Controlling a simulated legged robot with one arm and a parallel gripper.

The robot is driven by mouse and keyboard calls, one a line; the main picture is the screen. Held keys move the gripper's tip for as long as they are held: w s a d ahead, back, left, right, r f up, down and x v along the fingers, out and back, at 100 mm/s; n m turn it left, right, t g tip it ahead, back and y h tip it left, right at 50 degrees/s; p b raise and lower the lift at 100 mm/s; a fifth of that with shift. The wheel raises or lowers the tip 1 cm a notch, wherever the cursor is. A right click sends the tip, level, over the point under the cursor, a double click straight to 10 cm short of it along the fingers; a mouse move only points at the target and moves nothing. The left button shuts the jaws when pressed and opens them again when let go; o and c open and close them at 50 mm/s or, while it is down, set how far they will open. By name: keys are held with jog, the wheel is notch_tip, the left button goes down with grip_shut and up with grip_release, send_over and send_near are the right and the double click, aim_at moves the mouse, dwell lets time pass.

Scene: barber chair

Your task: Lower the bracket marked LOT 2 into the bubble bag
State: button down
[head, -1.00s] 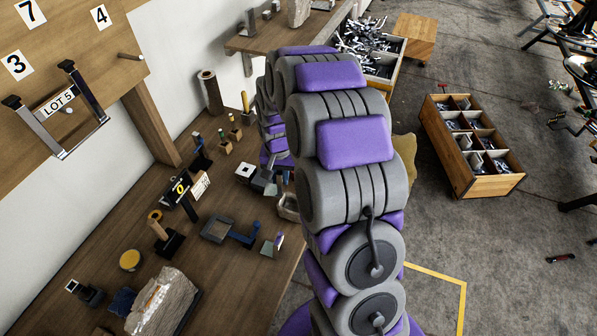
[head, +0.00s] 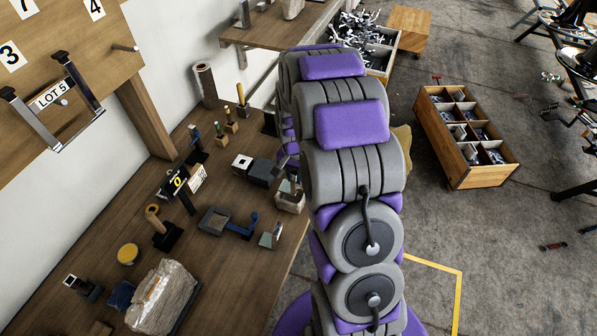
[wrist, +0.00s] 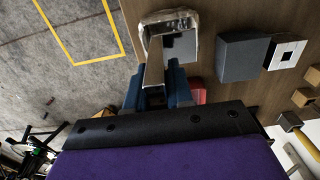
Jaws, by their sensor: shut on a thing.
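My gripper (wrist: 155,86) is shut on a shiny metal bracket (wrist: 153,63), seen in the wrist view between its blue fingers. No LOT 2 marking can be read on it. The bracket reaches into the outline of the clear bubble bag (wrist: 142,38), which has a crinkled rim. I cannot tell how deep the bracket is inside it. In the head view the bag (head: 290,204) stands near the bench's right edge, with the gripper end close over it. My arm hides most of the gripper there.
Beside the bag are a dark grey block (wrist: 243,56) and a white block with a black square (wrist: 285,53). A bracket tagged LOT 5 (head: 52,96) hangs on the board.

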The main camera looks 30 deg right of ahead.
aim_at(297, 190)
jog(key=shift+a+f, duration=0.55)
jog(key=shift+f+b, duration=0.3)
jog(key=shift+d+f+b, duration=0.3)
jog(key=shift+d+f, duration=0.4)
jog(key=shift+f, duration=0.2)
jog(key=shift+d+f, duration=0.15)
jog(key=shift+f, duration=0.35)
jog(key=shift+a+f+b, duration=0.4)
jog(key=shift+a+f, duration=0.25)
jog(key=shift+f, duration=0.25)
jog(key=shift+d+f, duration=0.1)
jog(key=shift+f, duration=0.4)
jog(key=shift+d+f, duration=0.45)
jog(key=shift+a+r, duration=0.1)
jog(key=shift+a, duration=0.4)
